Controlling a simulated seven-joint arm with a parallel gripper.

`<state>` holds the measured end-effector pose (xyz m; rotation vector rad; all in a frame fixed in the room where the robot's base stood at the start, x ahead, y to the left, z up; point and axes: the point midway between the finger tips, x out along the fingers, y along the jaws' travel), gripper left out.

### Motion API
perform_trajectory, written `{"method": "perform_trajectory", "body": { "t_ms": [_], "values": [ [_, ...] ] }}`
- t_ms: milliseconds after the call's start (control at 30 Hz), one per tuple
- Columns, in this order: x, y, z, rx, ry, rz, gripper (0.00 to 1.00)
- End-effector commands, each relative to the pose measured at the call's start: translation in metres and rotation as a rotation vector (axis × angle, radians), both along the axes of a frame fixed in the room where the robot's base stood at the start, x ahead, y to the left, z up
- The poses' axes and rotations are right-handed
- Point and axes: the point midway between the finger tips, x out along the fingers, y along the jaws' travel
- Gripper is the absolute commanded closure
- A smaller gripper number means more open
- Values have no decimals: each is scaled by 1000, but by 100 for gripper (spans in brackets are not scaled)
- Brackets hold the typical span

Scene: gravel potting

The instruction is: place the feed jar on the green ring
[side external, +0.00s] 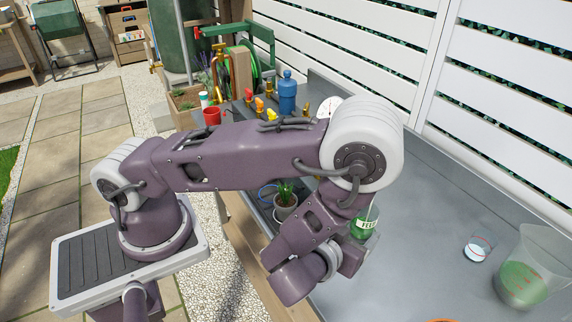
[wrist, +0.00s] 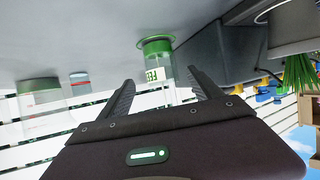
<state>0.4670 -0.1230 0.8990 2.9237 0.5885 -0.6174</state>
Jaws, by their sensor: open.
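The feed jar (wrist: 159,72) is clear, with a green "FEED" label and green at its base. In the wrist view, which is upside down, it stands upright on the grey bench. In the side view the jar (side external: 365,226) is partly hidden behind my arm. My gripper (wrist: 161,80) is open, its two dark fingers pointing at the jar, one on either side of it in the picture. I cannot tell whether the jar is between the fingers or just beyond them.
A large beaker of green contents (side external: 524,275) and a small glass (side external: 478,248) stand at the right. A potted plant (side external: 286,203) stands left of the jar. A blue bottle (side external: 287,92) and coloured nozzles are further back. The bench between jar and glass is clear.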

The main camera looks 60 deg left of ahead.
Motion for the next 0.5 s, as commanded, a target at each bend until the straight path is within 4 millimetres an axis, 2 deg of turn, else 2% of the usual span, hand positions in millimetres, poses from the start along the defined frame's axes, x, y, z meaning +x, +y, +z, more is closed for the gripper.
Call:
{"method": "perform_trajectory", "body": {
  "t_ms": [67,167,267,300,367,400,467,500],
  "values": [
    [9,-6,13,-101,52,32,26],
    [20,-23,45,-298,182,33,26],
    [18,-39,105,-464,310,-64,26],
    [11,-41,132,-502,351,-121,26],
    [-7,-38,172,-522,399,-214,26],
    [-24,-31,197,-511,427,-276,26],
    [-56,-16,227,-463,466,-355,26],
    [-79,-3,241,-415,490,-392,26]
  ]
}}
